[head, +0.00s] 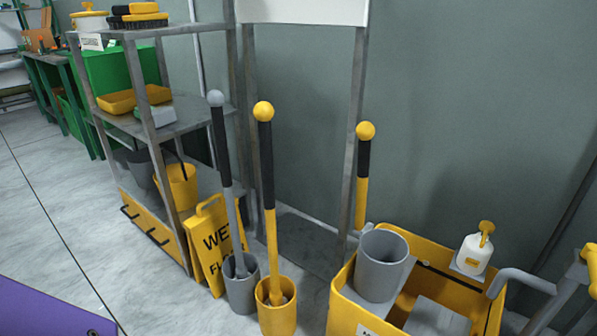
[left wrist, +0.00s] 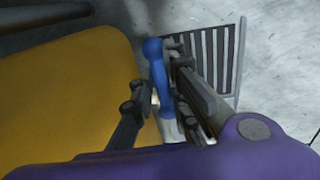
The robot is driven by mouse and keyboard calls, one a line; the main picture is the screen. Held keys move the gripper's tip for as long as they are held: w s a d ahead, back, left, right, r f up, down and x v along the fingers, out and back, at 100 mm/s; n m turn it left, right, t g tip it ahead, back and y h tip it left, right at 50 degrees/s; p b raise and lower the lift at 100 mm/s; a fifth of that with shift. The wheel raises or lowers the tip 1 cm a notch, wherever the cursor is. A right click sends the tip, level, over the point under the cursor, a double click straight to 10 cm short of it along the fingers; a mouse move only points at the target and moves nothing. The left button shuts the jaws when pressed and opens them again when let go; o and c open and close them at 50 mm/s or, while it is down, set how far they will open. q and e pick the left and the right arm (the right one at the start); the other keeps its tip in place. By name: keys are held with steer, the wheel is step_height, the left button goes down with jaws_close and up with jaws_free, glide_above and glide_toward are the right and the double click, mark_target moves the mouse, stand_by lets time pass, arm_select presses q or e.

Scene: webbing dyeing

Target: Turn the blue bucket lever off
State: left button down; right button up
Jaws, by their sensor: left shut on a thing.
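The blue lever (left wrist: 158,75) shows in the left wrist view, near the middle, with a rounded blue end at the top. My left gripper (left wrist: 161,93) is around it, one dark finger on each side, and is shut on it. The lever's lower part is partly hidden by the fingers and my purple gripper body. The bucket the lever belongs to cannot be made out for sure. In the head view neither the lever nor either gripper shows. My right gripper is in neither view.
In the left wrist view, a large yellow surface (left wrist: 80,90) lies close left, and a dark slatted grate (left wrist: 215,62) stands right. The head view shows a metal shelf (head: 190,118), a yellow wet-floor sign (head: 213,240), mops in buckets and a yellow cart (head: 345,310).

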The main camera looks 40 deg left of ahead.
arm_select(q)
steer(key=shift+w+a+r, duration=0.1)
steer(key=shift+w, duration=0.1)
steer(key=c, duration=1.7)
jaws_free()
steer(key=shift+s+d+r, duration=0.1)
steer(key=shift+d+r, duration=0.1)
steer(key=shift+r, duration=0.4)
steer(key=r, duration=0.3)
steer(key=s+r, duration=0.1)
steer(key=r, duration=0.3)
steer(key=s+r, duration=0.1)
steer(key=r, duration=0.2)
steer(key=shift+a+r, duration=0.1)
steer(key=shift+r, duration=0.3)
steer(key=shift+s+f, duration=0.1)
